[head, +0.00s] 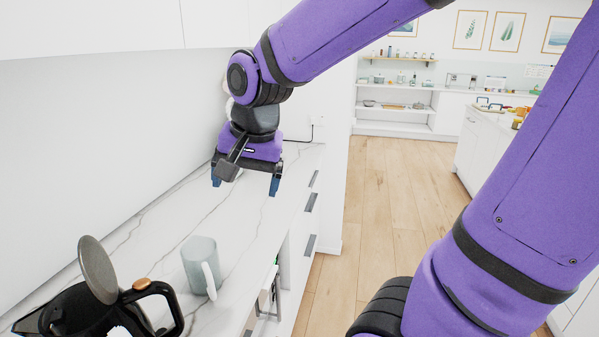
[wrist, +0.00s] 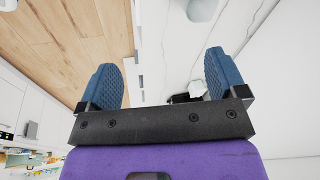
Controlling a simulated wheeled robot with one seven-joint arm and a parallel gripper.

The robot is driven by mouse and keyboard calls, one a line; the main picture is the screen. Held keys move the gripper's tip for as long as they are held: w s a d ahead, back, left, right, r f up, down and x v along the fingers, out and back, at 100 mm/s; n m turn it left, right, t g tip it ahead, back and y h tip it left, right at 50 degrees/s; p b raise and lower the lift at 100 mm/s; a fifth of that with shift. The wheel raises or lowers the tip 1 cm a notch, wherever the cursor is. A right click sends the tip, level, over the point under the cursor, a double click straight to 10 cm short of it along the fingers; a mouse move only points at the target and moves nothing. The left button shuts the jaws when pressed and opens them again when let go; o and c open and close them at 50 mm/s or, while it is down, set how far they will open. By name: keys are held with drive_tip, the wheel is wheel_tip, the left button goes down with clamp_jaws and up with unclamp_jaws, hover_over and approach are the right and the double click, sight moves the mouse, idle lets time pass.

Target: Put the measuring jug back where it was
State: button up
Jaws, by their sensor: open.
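The pale grey-blue measuring jug (head: 199,264) stands upright on the marble counter in the head view, with its white handle toward the front right. A pale rounded thing (wrist: 203,8), likely the same jug, is cut off by the top edge of the wrist view. My gripper (head: 245,186) is above the counter, farther back than the jug and apart from it. Its two blue fingers are spread with nothing between them, as the wrist view (wrist: 160,65) also shows.
A black kettle (head: 92,310) with its round lid raised stands beside the jug at the lower left. The marble counter (head: 165,222) is bare between the jug and my gripper. A wall is on the left; drawers (head: 311,205) line the counter front. A small black-and-white thing (wrist: 186,98) is unclear.

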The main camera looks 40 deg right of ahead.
drive_tip(key=s+d+r+n+t, duration=0.2)
drive_tip(key=s+r+n, duration=0.2)
drive_tip(key=s+n, duration=0.4)
drive_tip(key=shift+s+d+h, duration=0.2)
drive_tip(key=shift+s+h, duration=0.1)
drive_tip(key=shift+s, duration=1.25)
